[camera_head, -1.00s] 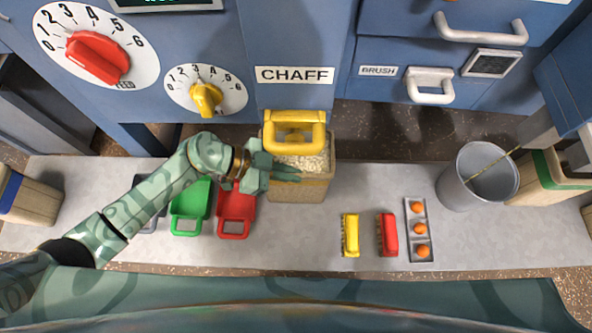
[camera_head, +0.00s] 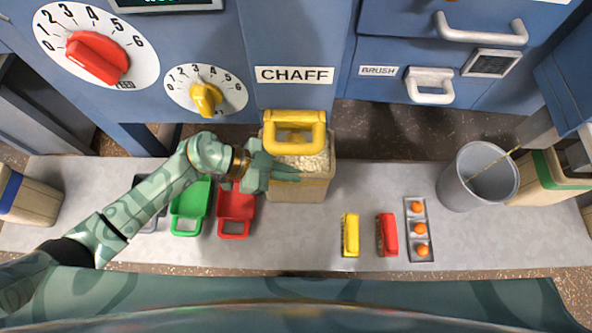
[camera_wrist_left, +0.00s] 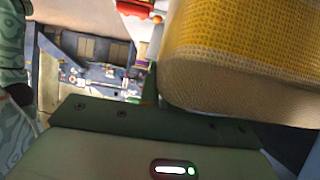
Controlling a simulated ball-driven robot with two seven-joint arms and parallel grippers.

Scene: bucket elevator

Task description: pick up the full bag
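The full bag (camera_head: 312,188) is tan with a yellow band and a yellow handle. It stands on the grey bench below the CHAFF label, with pale chaff heaped at its open top. My left gripper (camera_head: 285,172) is at the bag's left side, with a finger across its near face. In the left wrist view the bag (camera_wrist_left: 240,70) fills the upper right, close above my gripper's green body. The other finger is hidden, so I cannot tell whether the gripper is closed on the bag. My right gripper is not in view.
A green scoop (camera_head: 190,205) and a red scoop (camera_head: 236,210) lie left of the bag. Two brushes, a yellow one (camera_head: 350,235) and a red one (camera_head: 387,235), lie right, beside a tray (camera_head: 411,257) of orange balls. A grey bucket (camera_head: 462,190) and a green-banded bag (camera_head: 540,175) stand farther right.

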